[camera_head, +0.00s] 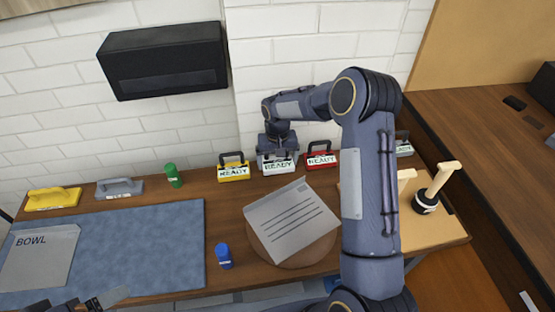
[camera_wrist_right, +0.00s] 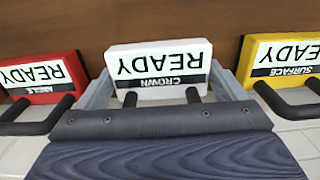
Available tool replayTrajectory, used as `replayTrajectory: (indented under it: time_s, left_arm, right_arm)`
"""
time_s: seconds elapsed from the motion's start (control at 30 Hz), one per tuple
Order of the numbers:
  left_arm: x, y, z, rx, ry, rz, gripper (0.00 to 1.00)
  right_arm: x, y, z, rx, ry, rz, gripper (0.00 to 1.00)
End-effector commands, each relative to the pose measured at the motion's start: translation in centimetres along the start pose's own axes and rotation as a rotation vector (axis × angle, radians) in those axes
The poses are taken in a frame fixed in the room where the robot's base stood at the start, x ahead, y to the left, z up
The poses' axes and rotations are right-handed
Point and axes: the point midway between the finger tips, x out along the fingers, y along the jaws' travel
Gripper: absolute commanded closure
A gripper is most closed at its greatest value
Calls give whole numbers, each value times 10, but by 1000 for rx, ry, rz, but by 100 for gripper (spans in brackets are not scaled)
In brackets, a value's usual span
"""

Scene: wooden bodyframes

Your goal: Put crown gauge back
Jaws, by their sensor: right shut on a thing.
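The crown gauge is a white block labelled READY and CROWN (camera_wrist_right: 158,66), with dark handle posts. In the head view the crown gauge (camera_head: 277,165) is at the back of the bench, between the yellow and red gauges. My right gripper (camera_head: 278,150) reaches down from above and is shut on the crown gauge, its fingers on both sides in the wrist view. Whether the gauge's underside touches the bench is hidden. A part that seems to be my left gripper (camera_head: 85,303) shows at the lower left edge, cut off; its jaws are unclear.
The yellow surface gauge (camera_head: 233,171) and red angle gauge (camera_head: 321,159) stand close on either side. A blue cylinder (camera_head: 223,256), a round board with a paper (camera_head: 291,219) and a blue mat (camera_head: 150,240) lie nearer. A black wall box (camera_head: 163,60) hangs above left.

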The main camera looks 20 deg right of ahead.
Motion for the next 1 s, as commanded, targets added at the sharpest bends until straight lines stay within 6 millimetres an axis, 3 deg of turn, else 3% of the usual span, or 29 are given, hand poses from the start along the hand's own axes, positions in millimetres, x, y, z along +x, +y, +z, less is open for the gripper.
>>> replayTrajectory:
  time_s: [0.13, 0.17, 0.23, 0.57, 1.0]
  left_arm:
    - [4, -2, 2, 0, 0, 0, 0]
    - [3, -1, 2, 0, 0, 0, 0]
    - [2, -1, 1, 0, 0, 0, 0]
    - [0, 0, 0, 0, 0, 0, 0]
    - [6, -3, 3, 0, 0, 0, 0]
  right_arm:
    - [5, 0, 0, 0, 1, 0, 39]
    - [4, 0, 0, 0, 0, 0, 7]
    - [3, 0, 0, 0, 0, 0, 0]
    - [-5, 0, 0, 0, 2, 0, 0]
    - [-92, -1, -1, 0, 4, -1, 0]
